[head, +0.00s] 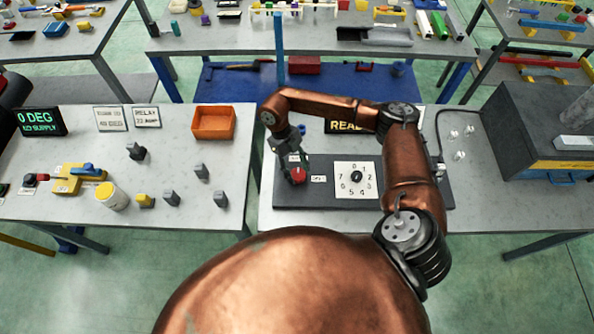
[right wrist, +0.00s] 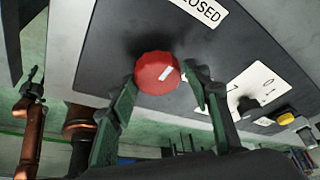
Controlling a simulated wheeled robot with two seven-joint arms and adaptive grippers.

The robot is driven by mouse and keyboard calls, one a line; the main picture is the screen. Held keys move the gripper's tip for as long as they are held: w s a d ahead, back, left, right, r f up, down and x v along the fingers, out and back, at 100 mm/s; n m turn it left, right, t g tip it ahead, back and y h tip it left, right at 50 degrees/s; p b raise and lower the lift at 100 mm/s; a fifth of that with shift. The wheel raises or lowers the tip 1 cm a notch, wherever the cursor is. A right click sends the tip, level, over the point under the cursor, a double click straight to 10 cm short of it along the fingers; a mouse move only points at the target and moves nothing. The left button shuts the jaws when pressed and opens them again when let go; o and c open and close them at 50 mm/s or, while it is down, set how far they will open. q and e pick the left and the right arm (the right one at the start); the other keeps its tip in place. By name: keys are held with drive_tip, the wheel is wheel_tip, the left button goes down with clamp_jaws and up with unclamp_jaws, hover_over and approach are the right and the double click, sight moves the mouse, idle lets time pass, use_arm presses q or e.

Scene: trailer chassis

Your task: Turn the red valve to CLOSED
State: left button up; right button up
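The red valve (head: 299,176) is a round knob at the left of a dark panel (head: 330,198) on the right-hand bench. In the right wrist view the valve (right wrist: 158,76) shows a white mark near its middle, slanting up to the right. A white label (right wrist: 200,8) ending in "LOSED" lies above it, partly cut off. My right gripper (head: 294,165) reaches down to the valve. In the wrist view its two green fingertips (right wrist: 160,76) are at opposite sides of the knob and appear to touch its rim.
A white dial plate with numbers (head: 357,180) is right of the valve on the panel. My right arm partly hides a "READ..." display (head: 345,127). An orange bin (head: 213,122) and several small grey parts stand on the left bench. A dark box (head: 530,130) is at right.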

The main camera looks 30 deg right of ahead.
drive_tip(key=shift+o, duration=1.3)
drive_tip(key=v, duration=1.2)
